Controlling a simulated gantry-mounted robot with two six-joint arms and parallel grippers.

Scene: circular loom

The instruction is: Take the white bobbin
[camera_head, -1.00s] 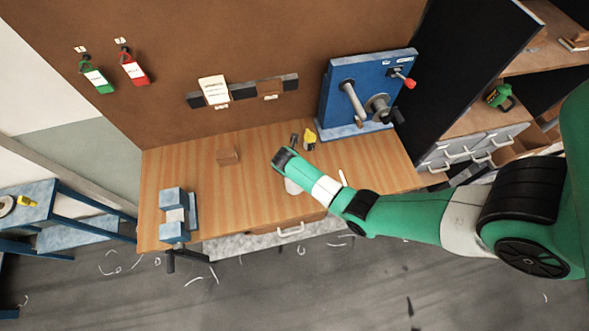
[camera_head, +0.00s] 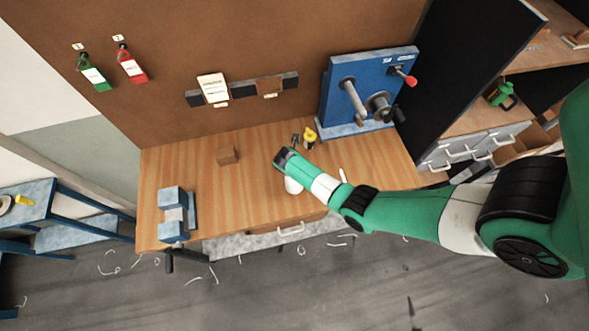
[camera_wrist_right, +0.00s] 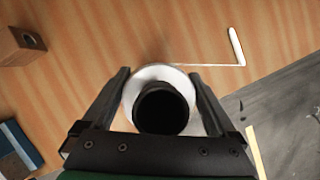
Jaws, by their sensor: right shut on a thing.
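The white bobbin (camera_wrist_right: 130,96) is seen from above in the right wrist view, a white round body with a dark round top. It also shows in the head view as a white shape (camera_head: 293,186) partly hidden below my right wrist. My right gripper (camera_wrist_right: 160,76) is shut on it, with one dark finger on each side. A thin white thread runs from the bobbin to a short white stick (camera_wrist_right: 236,46) on the wooden bench. In the head view my right wrist hides the fingers, and I cannot tell whether the bobbin touches the bench. My left gripper is not in view.
A brown block (camera_head: 228,155) and a blue vise (camera_head: 172,230) stand on the bench (camera_head: 225,205) to the left. A blue machine with cranks (camera_head: 337,100) stands at the back right. A small yellow-topped item (camera_head: 309,135) is behind my gripper. The bench's middle left is clear.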

